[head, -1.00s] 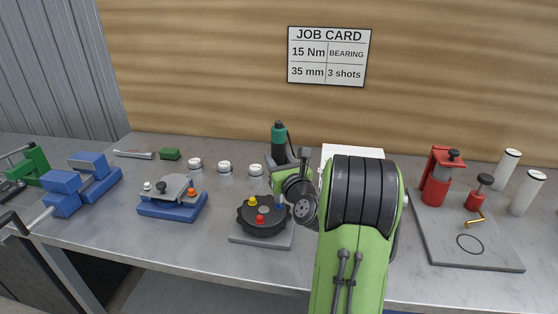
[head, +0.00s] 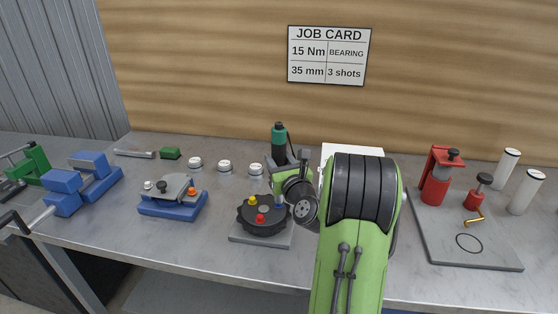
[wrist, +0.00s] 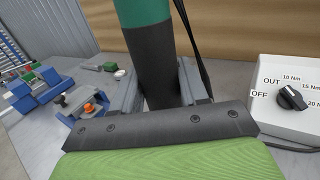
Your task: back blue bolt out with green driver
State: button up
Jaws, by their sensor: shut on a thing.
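The driver (head: 279,142), with a green top and a dark body, stands upright over the right rear of a round black plate (head: 252,224). In the wrist view the driver (wrist: 152,60) runs between the two grey fingers. My gripper (head: 282,165) is shut on it. The plate carries a yellow bolt (head: 252,201) and a red bolt (head: 260,218). A small bluish piece (head: 278,199) shows at the plate's right rear under the driver. I cannot tell whether it is the blue bolt's head, or whether the driver's tip touches it.
A white box (wrist: 288,118) with a knob (wrist: 291,96) marked OUT, OFF and Nm values stands right of the gripper. Three white-topped cylinders (head: 225,167) stand left of the driver. A blue clamp fixture (head: 172,208) is farther left, and a red press (head: 436,182) is at right.

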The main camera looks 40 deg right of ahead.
jog(key=shift+f+p, duration=0.3)
dwell(0.6)
jog(key=shift+r+p, duration=0.3)
jog(key=shift+p, duration=0.1)
dwell(5.6)
